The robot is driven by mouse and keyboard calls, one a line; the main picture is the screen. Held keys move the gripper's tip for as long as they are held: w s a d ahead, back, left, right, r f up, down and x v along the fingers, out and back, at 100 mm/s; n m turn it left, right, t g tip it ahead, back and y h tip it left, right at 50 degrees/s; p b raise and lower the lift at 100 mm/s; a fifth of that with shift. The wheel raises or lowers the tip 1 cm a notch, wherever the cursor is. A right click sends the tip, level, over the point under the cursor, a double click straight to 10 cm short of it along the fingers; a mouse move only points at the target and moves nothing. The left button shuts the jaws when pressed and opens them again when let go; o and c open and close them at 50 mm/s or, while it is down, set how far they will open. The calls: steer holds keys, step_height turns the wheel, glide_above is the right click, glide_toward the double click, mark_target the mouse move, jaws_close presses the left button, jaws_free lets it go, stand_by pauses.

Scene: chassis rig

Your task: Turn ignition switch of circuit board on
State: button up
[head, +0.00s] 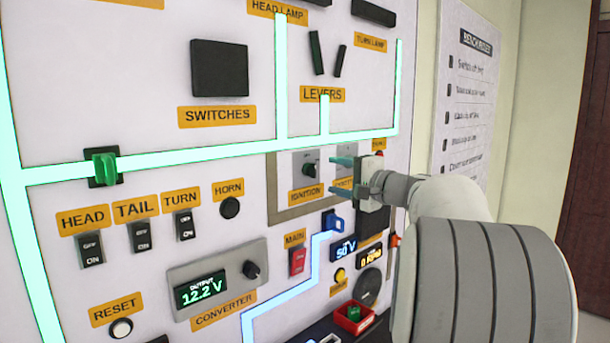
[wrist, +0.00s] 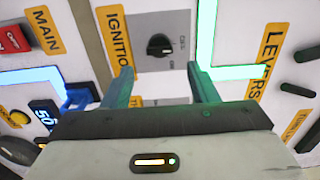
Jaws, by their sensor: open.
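The ignition switch (head: 308,169) is a black rotary knob on a grey plate above the yellow IGNITION label (head: 306,195). In the wrist view the knob (wrist: 159,45) lies beyond the fingertips, roughly centred between them. My gripper (head: 343,175) is open and empty, with teal fingers, just right of the knob in the head view. In the wrist view my gripper (wrist: 158,72) shows a finger on each side of the knob's line. I see no contact with the knob. A second plate beside it is partly hidden behind my gripper.
The circuit board (head: 140,30) carries glowing green and blue lines. Left are toggle switches (head: 90,249) and a converter (head: 217,280) reading 12.2 V. A red MAIN switch (head: 297,260) and a blue connector (head: 332,221) sit below the ignition. A red bin (head: 354,318) is at lower right.

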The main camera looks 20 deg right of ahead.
mark_target(315, 172)
steer(key=p+x, duration=0.2)
steer(key=x, duration=0.5)
steer(key=shift+w+a, duration=0.1)
steer(key=shift+w, duration=0.05)
steer(key=shift+f, duration=0.1)
steer(key=c, duration=0.9)
